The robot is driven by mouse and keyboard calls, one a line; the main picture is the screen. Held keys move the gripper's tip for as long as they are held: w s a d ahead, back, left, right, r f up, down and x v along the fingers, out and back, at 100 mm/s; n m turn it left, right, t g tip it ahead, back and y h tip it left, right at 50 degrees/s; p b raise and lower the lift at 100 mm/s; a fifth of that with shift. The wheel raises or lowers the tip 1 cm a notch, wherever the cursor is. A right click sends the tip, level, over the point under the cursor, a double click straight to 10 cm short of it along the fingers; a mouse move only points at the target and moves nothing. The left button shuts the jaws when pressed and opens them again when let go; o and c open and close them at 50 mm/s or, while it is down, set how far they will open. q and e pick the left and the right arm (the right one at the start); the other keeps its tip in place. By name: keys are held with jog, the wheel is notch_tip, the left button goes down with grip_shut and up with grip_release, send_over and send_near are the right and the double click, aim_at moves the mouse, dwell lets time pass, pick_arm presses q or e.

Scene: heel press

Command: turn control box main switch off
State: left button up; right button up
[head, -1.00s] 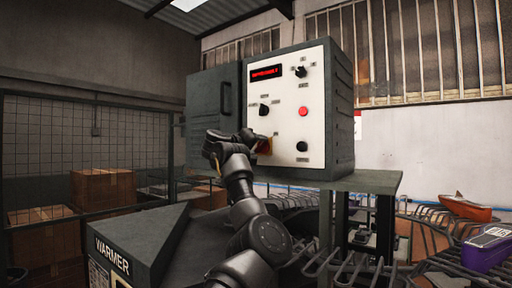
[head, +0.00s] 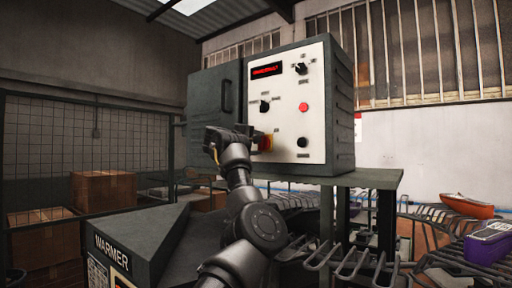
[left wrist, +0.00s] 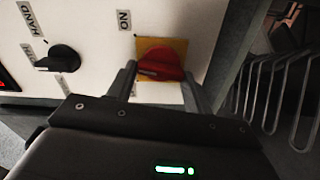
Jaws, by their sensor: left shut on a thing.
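The control box (head: 314,90) stands on a shelf, with a white front panel and a lit red display. Its main switch (head: 266,143) is a red knob on a yellow plate at the panel's lower left. In the left wrist view the red main switch (left wrist: 161,66) sits right of an "ON" label. My left gripper (head: 254,140) is at the switch. In the left wrist view its two fingers (left wrist: 160,82) stand on either side of the red knob, shut on it. The fingers hide part of the knob and plate. My right gripper is not in view.
Other controls share the panel: a black selector (head: 264,106), another selector (head: 300,69), a red button (head: 304,107) and a black button (head: 302,142). The warmer (head: 130,250) is below. Racks with an orange shoe (head: 468,206) and a purple item (head: 488,243) stand at right.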

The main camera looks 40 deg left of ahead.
pick_arm(q)
jog(key=n, duration=1)
jog(key=shift+d+f+n+b, duration=0.1)
jog(key=shift+n+b, duration=0.3)
dwell(0.3)
jog(key=o, duration=1)
jog(key=shift+w, duration=0.1)
jog(key=shift+f, duration=0.1)
jog(key=shift+s+d+b, duration=0.2)
jog(key=shift+s+b, duration=1.15)
jog(key=shift+s, duration=0.45)
jog(key=shift+s+d+b, duration=0.2)
jog(key=shift+s+b, duration=1.15)
jog(key=shift+s, duration=0.45)
jog(key=shift+s+d+b, duration=0.2)
jog(key=shift+s+b, duration=1.15)
jog(key=shift+s, duration=0.45)
